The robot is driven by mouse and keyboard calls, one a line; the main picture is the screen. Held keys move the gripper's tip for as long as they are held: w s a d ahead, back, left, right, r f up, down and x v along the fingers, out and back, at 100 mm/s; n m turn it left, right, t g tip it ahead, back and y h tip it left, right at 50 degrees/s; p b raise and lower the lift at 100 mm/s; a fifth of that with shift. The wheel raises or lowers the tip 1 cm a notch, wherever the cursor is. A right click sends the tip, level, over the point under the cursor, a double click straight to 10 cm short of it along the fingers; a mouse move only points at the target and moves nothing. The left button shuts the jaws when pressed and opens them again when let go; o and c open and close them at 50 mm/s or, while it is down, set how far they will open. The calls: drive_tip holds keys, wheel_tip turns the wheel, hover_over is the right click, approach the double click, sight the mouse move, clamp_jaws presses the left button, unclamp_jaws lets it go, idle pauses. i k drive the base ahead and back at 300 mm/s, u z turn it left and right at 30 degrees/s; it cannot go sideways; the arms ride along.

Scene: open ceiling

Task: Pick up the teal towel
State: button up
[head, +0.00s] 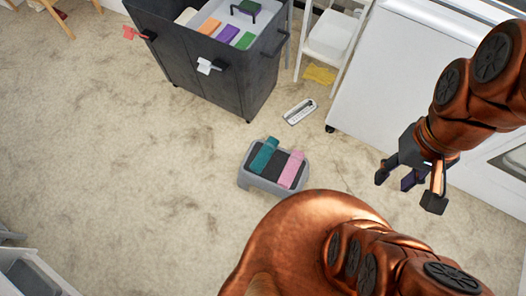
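My gripper (408,190) is up at the right, well apart from the towel. Its two fingers are spread. A small dark purplish shape shows between them, and I cannot tell what it is.
A dark cart (205,60) at the top holds several folded coloured cloths. A grey and white device (299,112) lies on the floor between the cart and stool. A yellow cloth (319,75) lies near a white chair (332,38). Carpet left of the stool is clear.

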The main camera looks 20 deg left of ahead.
sight(268, 148)
drive_tip(key=u, duration=1.4)
drive_tip(key=k, duration=0.4)
drive_tip(key=z, duration=0.4)
